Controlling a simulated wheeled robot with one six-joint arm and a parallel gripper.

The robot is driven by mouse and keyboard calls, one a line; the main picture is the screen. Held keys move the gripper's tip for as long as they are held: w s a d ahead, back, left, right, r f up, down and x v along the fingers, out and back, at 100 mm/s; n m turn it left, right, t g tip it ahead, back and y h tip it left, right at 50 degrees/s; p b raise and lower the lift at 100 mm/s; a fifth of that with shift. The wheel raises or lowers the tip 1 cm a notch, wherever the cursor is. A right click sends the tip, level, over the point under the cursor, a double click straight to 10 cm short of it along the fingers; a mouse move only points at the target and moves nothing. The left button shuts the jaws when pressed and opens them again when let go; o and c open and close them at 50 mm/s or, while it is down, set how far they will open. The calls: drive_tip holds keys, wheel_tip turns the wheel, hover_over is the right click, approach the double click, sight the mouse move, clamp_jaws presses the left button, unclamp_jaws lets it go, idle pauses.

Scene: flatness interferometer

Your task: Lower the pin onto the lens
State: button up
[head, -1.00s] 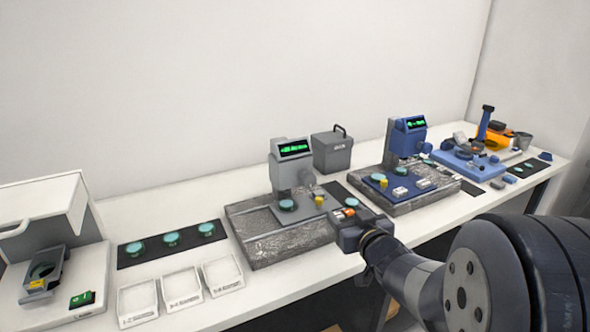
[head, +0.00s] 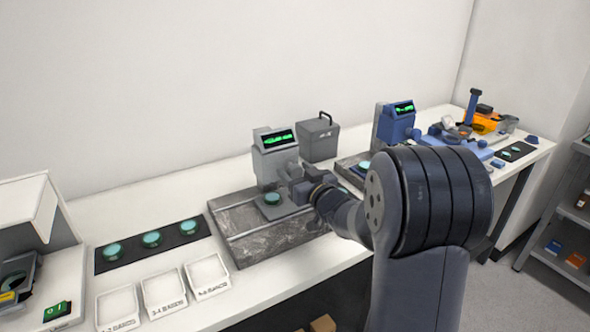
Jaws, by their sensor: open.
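A grey gauge (head: 276,160) with a green lit display stands on a dark mottled stone base (head: 265,235). A teal lens (head: 272,198) sits on a small stand below the gauge head. The pin between head and lens is too small to make out. My gripper (head: 297,183) is at the right side of the gauge, just right of and slightly above the lens. Its jaws are open, but the fingertips are small and partly hidden by the gripper body. I cannot tell whether they touch the gauge.
A grey lidded box (head: 319,138) is behind. Left are a black mat (head: 130,254) with three teal lenses and three white trays (head: 165,291). A white instrument (head: 70,270) is at far left.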

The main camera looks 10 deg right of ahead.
drive_tip(key=shift+w+a, duration=0.15)
drive_tip(key=shift+w, duration=0.2)
drive_tip(key=shift+c, duration=0.2)
drive_tip(key=c, duration=0.9)
